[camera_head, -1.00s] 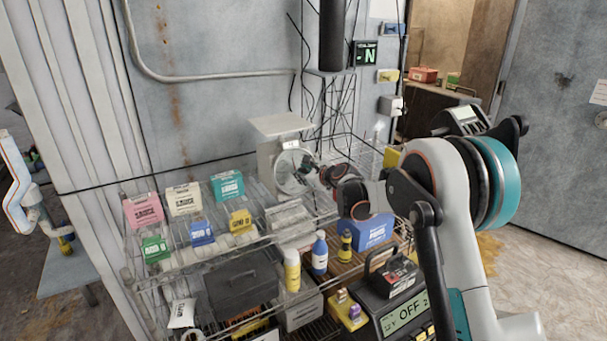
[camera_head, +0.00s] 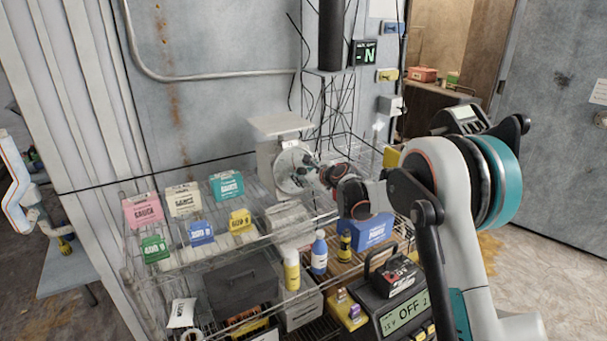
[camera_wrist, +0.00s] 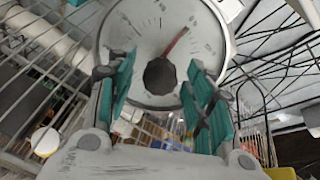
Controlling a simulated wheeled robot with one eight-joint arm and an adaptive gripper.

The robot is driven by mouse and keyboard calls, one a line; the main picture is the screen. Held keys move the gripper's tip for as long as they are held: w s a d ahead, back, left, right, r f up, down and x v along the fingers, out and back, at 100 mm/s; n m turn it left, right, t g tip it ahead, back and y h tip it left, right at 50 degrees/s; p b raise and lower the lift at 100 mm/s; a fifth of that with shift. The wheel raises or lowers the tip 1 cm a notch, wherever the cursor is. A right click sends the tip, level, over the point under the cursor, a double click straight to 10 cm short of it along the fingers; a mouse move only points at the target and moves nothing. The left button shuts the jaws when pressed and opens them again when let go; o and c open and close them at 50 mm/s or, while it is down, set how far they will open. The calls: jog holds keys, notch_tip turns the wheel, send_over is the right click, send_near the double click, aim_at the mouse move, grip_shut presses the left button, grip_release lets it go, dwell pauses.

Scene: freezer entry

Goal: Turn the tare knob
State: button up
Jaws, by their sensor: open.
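A grey-white scale (camera_head: 278,128) with a flat top plate stands on the upper wire shelf in the head view. Its round dial (camera_wrist: 205,48) fills the top of the wrist view, with a red needle (camera_wrist: 176,40) slanting up to the right. In the head view my gripper (camera_head: 316,172) is at the dial and hides the knob.
The wire shelf (camera_head: 190,262) holds several small boxes left of the scale. A yellow bottle (camera_head: 291,270), a blue bottle (camera_head: 319,253) and a blue box (camera_head: 368,232) stand below my arm. Cables hang behind the scale, near the wall.

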jog(key=v, duration=1.1)
jog(key=shift+s+d+r, duration=0.15)
jog(key=shift+s+r, duration=0.05)
jog(key=shift+s, duration=0.15)
